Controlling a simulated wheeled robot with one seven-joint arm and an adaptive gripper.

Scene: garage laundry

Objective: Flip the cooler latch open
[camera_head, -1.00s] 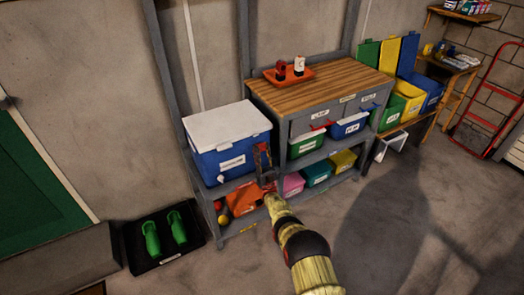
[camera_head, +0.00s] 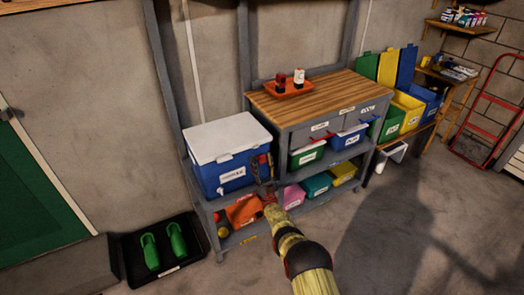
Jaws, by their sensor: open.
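The cooler (camera_head: 205,176) has a blue body and a white lid (camera_head: 222,137), which is shut. It stands on the left part of the grey shelf unit, with a label on its front. Small pale latch tabs (camera_head: 224,158) show at the lid's front edge; their exact position is too small to tell. My gripper (camera_head: 261,161) is open, with its fingers pointing up at the cooler's front right corner. It hides part of that corner. I cannot tell whether it touches the cooler. Nothing shows between the fingers.
Right of the cooler is a wooden worktop (camera_head: 340,90) with a red tray (camera_head: 288,88). Labelled bins, including a green one (camera_head: 308,156) and a blue one (camera_head: 348,139), sit below it. A black boot tray (camera_head: 190,267) lies on the floor at left. The floor at right is clear.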

